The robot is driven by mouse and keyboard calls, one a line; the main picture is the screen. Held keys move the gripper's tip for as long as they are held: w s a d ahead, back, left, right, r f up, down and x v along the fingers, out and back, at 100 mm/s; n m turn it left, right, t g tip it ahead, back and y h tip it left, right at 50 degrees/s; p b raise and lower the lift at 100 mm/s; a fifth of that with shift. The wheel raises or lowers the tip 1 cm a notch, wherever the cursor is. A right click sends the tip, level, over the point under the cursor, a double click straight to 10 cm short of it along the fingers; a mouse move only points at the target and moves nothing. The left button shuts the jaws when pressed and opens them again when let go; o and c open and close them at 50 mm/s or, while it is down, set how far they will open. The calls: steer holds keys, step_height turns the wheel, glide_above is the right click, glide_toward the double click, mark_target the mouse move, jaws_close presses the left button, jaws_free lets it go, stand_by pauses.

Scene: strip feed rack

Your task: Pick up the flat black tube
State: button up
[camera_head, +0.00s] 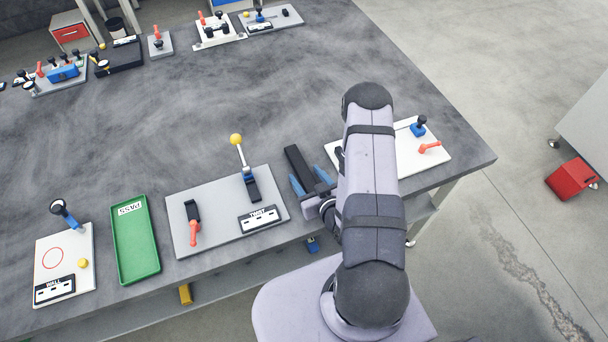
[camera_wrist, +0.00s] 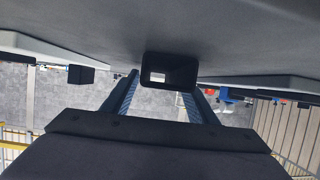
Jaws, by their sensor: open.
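The flat black tube (camera_head: 298,163) lies on the grey table near its front edge, in the gap between two boards. In the wrist view, which is upside down, the tube (camera_wrist: 181,70) shows end-on, with a rectangular opening through it. My gripper (camera_head: 306,178) is at the tube's near end, with one blue finger on each side of it. The jaws are open, and the fingers (camera_wrist: 163,84) show left and right of the tube in the wrist view. I cannot tell whether either finger touches it. My arm hides part of the table beside the tube.
A grey TWIST board (camera_head: 215,235) with a yellow-knobbed lever stands close left. A white board (camera_head: 430,165) with blue and orange parts is on the right, partly behind my arm. A green PASS tray (camera_head: 136,240) lies further left. The table middle is clear.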

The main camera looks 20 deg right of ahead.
mark_target(306, 176)
steer(key=shift+w+f, duration=0.15)
steer(key=shift+w, duration=0.25)
jaws_close()
steer(key=shift+r, duration=0.25)
steer(key=shift+r, duration=0.8)
step_height(306, 176, up, 7)
steer(key=shift+f+p, duration=0.1)
steer(key=shift+p, duration=0.3)
steer(key=shift+r+p, duration=0.6)
steer(key=shift+r, duration=0.05)
